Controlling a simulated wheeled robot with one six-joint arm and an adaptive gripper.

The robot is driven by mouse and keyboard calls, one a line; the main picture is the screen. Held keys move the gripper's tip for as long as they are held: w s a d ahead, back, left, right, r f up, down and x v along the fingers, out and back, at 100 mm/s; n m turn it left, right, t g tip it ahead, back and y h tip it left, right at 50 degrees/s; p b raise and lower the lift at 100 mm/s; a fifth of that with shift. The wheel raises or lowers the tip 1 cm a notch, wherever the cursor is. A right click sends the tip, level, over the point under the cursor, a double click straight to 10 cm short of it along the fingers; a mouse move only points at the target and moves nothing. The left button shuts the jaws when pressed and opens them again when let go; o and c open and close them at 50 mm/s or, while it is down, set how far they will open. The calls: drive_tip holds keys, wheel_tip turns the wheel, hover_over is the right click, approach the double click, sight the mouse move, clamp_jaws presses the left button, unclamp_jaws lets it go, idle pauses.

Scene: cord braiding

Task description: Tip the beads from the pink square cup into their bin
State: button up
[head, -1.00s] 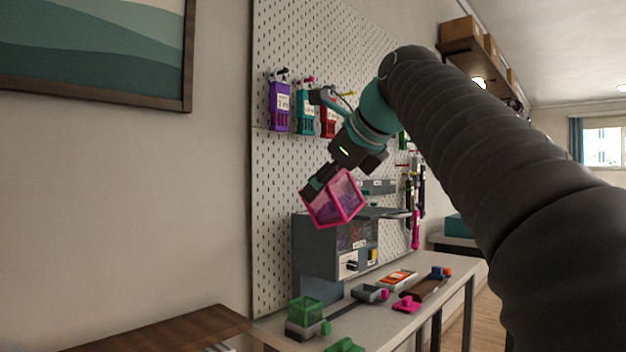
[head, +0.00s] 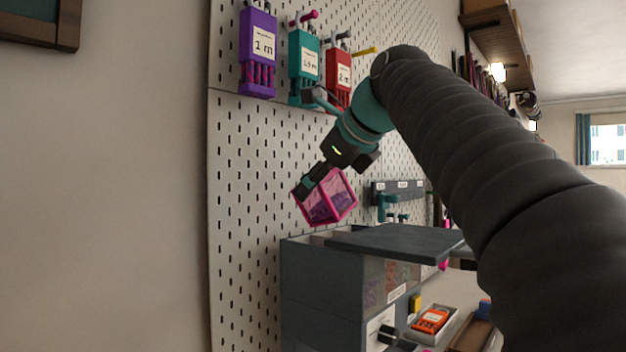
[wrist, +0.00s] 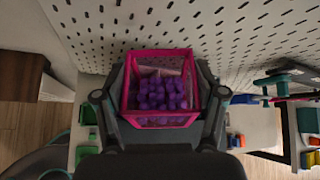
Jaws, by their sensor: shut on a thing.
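The pink square cup (head: 332,199) is clear-walled with pink edges. It is held tilted in the air in front of the pegboard, above and behind the near left end of the grey bin box. My gripper (head: 318,182) is shut on the cup. In the wrist view the cup (wrist: 190,90) sits between the fingers, with many purple beads (wrist: 158,94) inside. The grey bin box (head: 318,290) has clear front windows showing coloured beads in compartments. A dark flat lid (head: 395,243) covers part of its top; the left part looks uncovered.
The pegboard (head: 250,190) stands close behind the cup. Purple (head: 258,50), teal (head: 304,65) and red (head: 338,75) labelled holders hang on it above. A tray with an orange item (head: 432,322) lies right of the box.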

sight(316, 209)
drive_tip(key=shift+w, duration=0.6)
drive_tip(key=n+h, duration=0.1)
drive_tip(key=f+h, duration=0.1)
drive_tip(key=shift+s+a+f+n+h, duration=0.1)
drive_tip(key=shift+f+n+h, duration=0.1)
drive_tip(key=shift+n+h, duration=0.15)
drive_tip(key=shift+f+n+t+h, duration=0.5)
drive_tip(key=shift+f+n+h, duration=0.35)
drive_tip(key=shift+h, duration=0.4)
drive_tip(key=shift+f+n+t+h, duration=0.35)
drive_tip(key=shift+n+h, duration=0.25)
drive_tip(key=shift+h, duration=0.1)
drive_tip(key=shift+f+n+h+b, duration=0.5)
drive_tip(key=shift+f+h+b, duration=0.1)
drive_tip(key=shift+b, duration=0.45)
drive_tip(key=shift+n+t+h+b, duration=0.65)
drive_tip(key=shift+n+h+b, duration=0.15)
drive_tip(key=shift+h+b, duration=0.15)
drive_tip(key=shift+r+n+t+h+b, duration=0.4)
drive_tip(key=shift+n+h+b, duration=0.25)
drive_tip(key=shift+b, duration=0.25)
drive_tip(key=shift+d, duration=0.2)
